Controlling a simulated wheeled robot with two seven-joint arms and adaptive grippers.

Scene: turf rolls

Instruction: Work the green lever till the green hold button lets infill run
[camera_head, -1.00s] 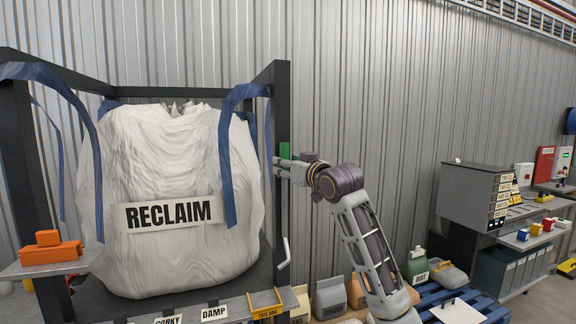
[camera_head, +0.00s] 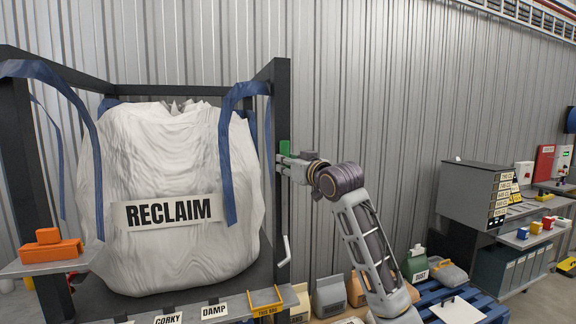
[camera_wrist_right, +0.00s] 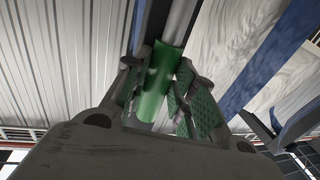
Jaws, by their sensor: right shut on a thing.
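The green lever (camera_head: 284,147) shows as a small green piece at the right post of the bag frame. In the right wrist view its green grip (camera_wrist_right: 157,85) lies between the finger pads, on a grey metal rod (camera_wrist_right: 180,22). My right gripper (camera_head: 283,160) is shut on this green lever. In the right wrist view the fingers (camera_wrist_right: 160,98) sit on both sides of the grip. The green hold button cannot be made out in either view. My left gripper is not in view.
A large white RECLAIM bag (camera_head: 180,250) hangs in a dark frame (camera_head: 282,90) left of my right gripper. An orange block (camera_head: 50,251) sits on a shelf at left. Sacks (camera_head: 329,297) stand below my right arm. A grey drawer cabinet (camera_head: 470,195) stands at right.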

